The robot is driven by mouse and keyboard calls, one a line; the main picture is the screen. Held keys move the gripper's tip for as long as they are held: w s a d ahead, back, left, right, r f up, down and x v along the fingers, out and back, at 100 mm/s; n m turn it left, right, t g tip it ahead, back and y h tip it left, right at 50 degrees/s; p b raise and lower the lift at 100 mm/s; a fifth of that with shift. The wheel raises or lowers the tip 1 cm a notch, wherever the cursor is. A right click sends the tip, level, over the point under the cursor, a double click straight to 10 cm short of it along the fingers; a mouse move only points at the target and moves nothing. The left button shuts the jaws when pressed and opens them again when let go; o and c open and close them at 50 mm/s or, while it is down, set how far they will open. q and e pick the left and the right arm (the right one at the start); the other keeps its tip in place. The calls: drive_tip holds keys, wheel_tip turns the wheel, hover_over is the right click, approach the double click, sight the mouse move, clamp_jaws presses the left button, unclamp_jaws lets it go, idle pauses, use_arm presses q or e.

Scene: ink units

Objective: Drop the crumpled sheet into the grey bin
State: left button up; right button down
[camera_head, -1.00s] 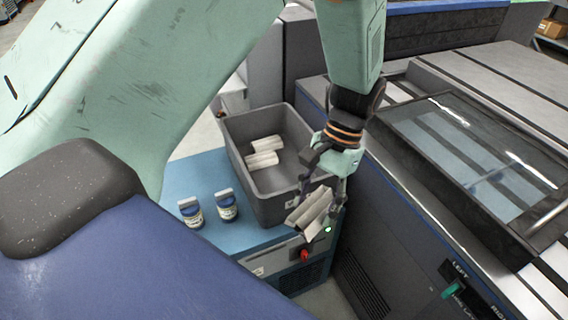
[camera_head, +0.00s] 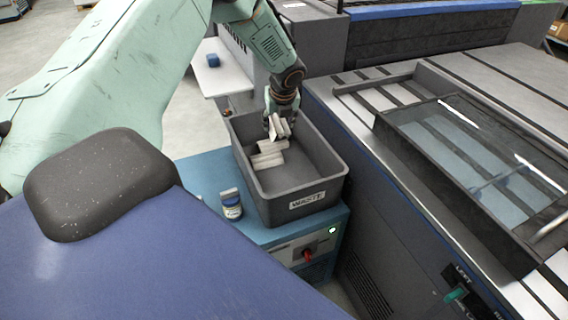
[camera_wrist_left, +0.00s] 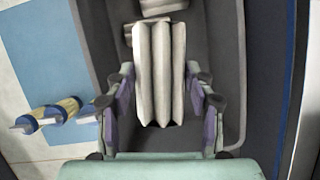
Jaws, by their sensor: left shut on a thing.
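The grey bin (camera_head: 318,205) has a white label reading WASTE and stands on a blue cabinet. My left gripper (camera_head: 280,122) is over the far left part of the bin and is shut on the crumpled sheet (camera_head: 283,128), a pale pleated piece. In the left wrist view the sheet (camera_wrist_left: 160,75) is between the fingers (camera_wrist_left: 160,110), with the grey bin (camera_wrist_left: 222,60) behind it. Two other pale crumpled pieces (camera_head: 268,160) lie in the bin below the gripper. Whether the held sheet touches them cannot be told. My right gripper is not in view.
A machine with a glass-covered tray (camera_head: 455,150) stands close on the right. The bin's near right floor is clear.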

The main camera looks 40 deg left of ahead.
use_arm(q)
drive_tip(key=shift+a+m, duration=0.4)
drive_tip(key=shift+a, duration=0.35)
drive_tip(key=shift+w+t, duration=0.15)
drive_tip(key=shift+t, duration=0.15)
drive_tip(key=shift+a+f+b, duration=0.15)
drive_tip(key=shift+f+b, duration=0.55)
drive_tip(key=shift+b, duration=0.15)
wheel_tip(320, 180, down, 4)
drive_tip(key=b, duration=0.5)
drive_tip(key=shift+f, duration=0.25)
drive_tip(key=o, duration=1)
